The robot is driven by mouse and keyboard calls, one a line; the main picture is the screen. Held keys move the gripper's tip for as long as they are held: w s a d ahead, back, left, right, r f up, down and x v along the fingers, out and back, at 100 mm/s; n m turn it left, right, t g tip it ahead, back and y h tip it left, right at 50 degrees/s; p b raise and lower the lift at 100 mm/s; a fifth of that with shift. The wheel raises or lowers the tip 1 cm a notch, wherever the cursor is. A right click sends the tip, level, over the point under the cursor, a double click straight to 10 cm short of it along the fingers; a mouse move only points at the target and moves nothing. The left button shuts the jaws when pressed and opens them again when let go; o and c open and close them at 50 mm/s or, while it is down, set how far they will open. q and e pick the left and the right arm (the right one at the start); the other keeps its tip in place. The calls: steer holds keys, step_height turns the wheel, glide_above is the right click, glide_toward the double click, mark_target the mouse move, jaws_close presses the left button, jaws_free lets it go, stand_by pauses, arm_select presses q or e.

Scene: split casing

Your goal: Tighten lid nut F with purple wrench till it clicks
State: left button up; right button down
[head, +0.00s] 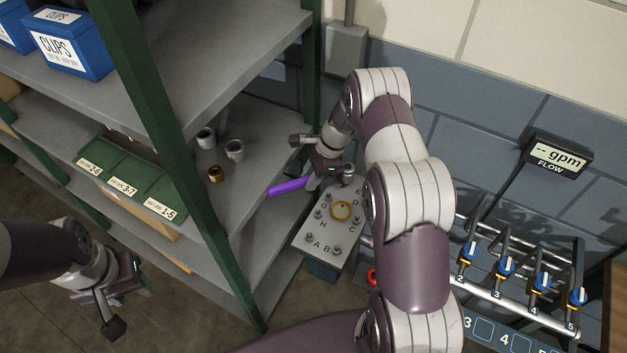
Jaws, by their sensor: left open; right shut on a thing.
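The casing lid (312,246) is a grey plate with a brass ring (341,210) in its middle. Several nuts stand around its edge, beside letters such as A, B, C, D, G and H. The far edge of the lid, where nut F may sit, is hidden behind my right gripper. The purple wrench (288,187) sticks out to the left of my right gripper (316,178), which is shut on it above the lid's far end. I cannot tell whether the wrench's head is on a nut. My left gripper (128,308) is open and empty at the lower left, well away from the lid.
A shelf rack with green posts (200,200) stands left of the lid, holding grey cups (235,150), a brass piece (215,174), green bins (125,180) and blue CLIPS boxes (70,45). Pipes with blue valves (503,265) and a flow display (557,153) are at right.

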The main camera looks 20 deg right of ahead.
steer(key=shift+s+r+p, duration=0.1)
steer(key=shift+r+p, duration=1.75)
steer(key=shift+r, duration=0.75)
steer(key=shift+f, duration=0.1)
steer(key=c, duration=1.8)
jaws_free()
jaws_close()
